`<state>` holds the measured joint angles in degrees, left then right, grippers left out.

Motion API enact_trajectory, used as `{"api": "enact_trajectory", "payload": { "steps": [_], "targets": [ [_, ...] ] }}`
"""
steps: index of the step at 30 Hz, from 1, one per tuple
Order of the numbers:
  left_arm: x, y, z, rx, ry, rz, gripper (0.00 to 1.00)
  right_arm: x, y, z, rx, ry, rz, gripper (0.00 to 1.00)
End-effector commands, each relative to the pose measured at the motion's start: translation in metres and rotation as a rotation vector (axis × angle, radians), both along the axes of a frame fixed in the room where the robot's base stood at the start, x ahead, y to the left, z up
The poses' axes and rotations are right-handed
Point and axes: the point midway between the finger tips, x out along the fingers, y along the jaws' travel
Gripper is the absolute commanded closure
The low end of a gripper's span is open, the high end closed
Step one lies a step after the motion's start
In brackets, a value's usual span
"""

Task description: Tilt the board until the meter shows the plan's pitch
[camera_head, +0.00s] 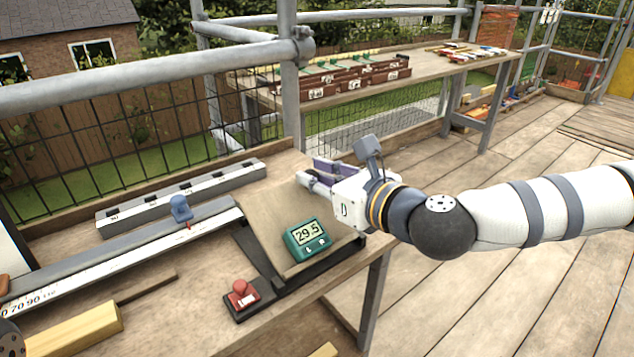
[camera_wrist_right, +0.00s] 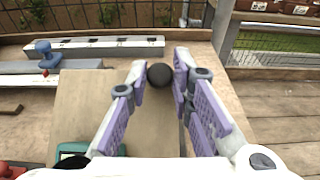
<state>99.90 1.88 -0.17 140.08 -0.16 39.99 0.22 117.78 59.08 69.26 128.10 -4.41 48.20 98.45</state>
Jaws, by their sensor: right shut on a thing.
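The tan board (camera_head: 268,215) is tilted on a dark frame (camera_head: 262,257) on the near workbench. The teal meter (camera_head: 308,240) sits on the board's lower part, and its display reads 29.5. My right gripper (camera_head: 311,174) is at the board's upper edge, shut on a black ball knob (camera_wrist_right: 159,75), which shows between the purple-padded fingers in the right wrist view. The board (camera_wrist_right: 85,105) also shows there, with the meter (camera_wrist_right: 108,150) partly hidden at the bottom. A red toggle (camera_head: 241,294) stands on a base beside the frame. My left gripper is out of view, and I see no readable plan.
A long grey rule with a blue slider (camera_head: 181,208) and a slotted grey bar (camera_head: 185,196) lie left of the board. A yellow timber block (camera_head: 75,335) is at the front left. Scaffold rails (camera_head: 288,75) stand behind. A second bench (camera_head: 440,66) holds brown cases.

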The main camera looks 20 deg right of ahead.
Motion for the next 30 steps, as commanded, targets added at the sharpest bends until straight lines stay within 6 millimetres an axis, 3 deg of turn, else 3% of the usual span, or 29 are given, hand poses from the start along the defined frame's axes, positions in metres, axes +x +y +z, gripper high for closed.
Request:
{"api": "enact_trajectory", "payload": {
  "steps": [3, 4, 6, 15, 24, 30],
  "targets": [
    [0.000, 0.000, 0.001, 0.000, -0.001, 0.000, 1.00, 0.000, 0.000, 0.001, 0.000, 0.000, -0.001, 1.00],
    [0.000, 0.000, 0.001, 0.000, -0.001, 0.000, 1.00, 0.000, 0.000, 0.001, 0.000, 0.000, -0.001, 0.75],
    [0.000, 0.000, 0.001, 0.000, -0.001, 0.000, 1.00, 0.000, 0.000, 0.001, -0.001, 0.000, -0.001, 0.61],
    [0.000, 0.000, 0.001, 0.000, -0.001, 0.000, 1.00, -0.002, -0.001, 0.001, 0.000, 0.000, -0.001, 0.61],
    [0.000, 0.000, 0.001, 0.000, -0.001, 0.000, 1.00, -0.054, -0.021, 0.014, 0.000, -0.002, -0.002, 0.61],
    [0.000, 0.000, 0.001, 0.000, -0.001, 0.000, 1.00, -0.068, -0.025, 0.017, -0.001, 0.000, -0.001, 0.61]
  ]
}}
